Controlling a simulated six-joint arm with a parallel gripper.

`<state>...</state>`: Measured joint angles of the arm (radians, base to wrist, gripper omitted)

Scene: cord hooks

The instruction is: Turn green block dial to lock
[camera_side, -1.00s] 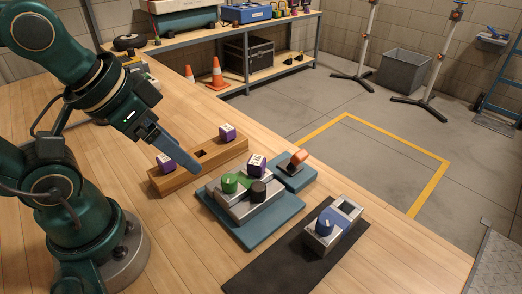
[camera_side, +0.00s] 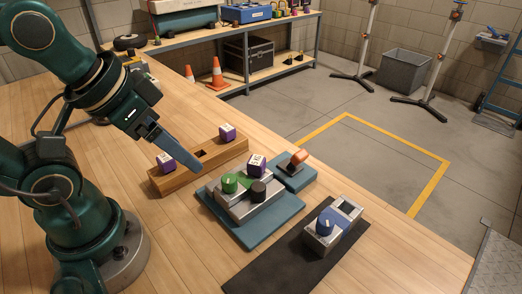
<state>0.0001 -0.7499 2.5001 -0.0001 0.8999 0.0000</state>
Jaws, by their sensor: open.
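The green dial (camera_side: 230,183) sits on a grey metal block (camera_side: 245,205) on a blue-grey base plate (camera_side: 280,226). A light mark shows on the dial, but its exact setting is too small to tell. A black knob (camera_side: 258,190) and a purple labelled cube (camera_side: 257,165) are on the same block. My gripper (camera_side: 200,171) is in the air up and left of the green dial, pointing down and right, apart from it. It holds nothing that I can see. The gap between its fingers is hard to see from this side.
A wooden rack (camera_side: 210,160) with two purple cubes stands behind, left of the block. A blue dial (camera_side: 325,226) on a metal block sits on a black mat (camera_side: 285,262). The front-left table is clear.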

